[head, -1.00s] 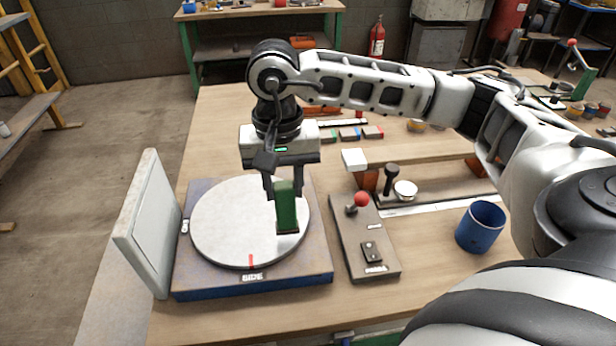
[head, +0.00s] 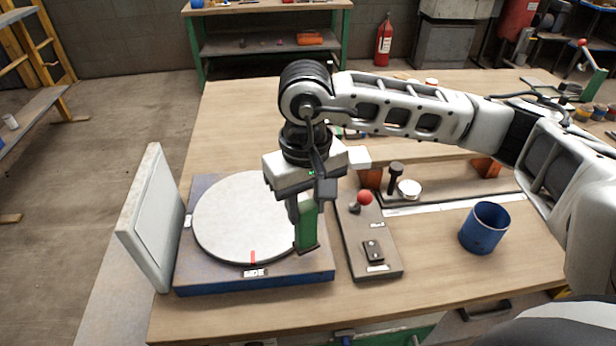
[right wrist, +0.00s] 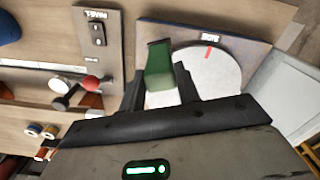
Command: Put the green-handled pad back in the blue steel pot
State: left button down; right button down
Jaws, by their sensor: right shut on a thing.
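My right gripper (head: 304,208) is shut on the green-handled pad (head: 306,228) and holds it upright, dark end down. In the head view the pad overlaps the right edge of the round turntable; I cannot tell its exact height. In the right wrist view the green pad (right wrist: 158,66) sits between the two dark fingers (right wrist: 158,95). The blue steel pot (head: 484,228) stands on the table at the right, open at the top, well apart from the gripper. My left gripper is not in view.
The grey turntable (head: 228,220) sits on a blue-edged base, with a pale upright panel (head: 150,220) at its left. A control box (head: 370,256) with a red-knobbed lever (head: 364,198) lies between turntable and pot. A wooden fixture (head: 440,160) stands behind.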

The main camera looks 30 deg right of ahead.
aim_at(476, 240)
jog(key=k, duration=0.5)
jog(key=u, duration=2.35)
jog(key=k, duration=2.1)
jog(key=z, duration=1.4)
jog(key=i, duration=0.5)
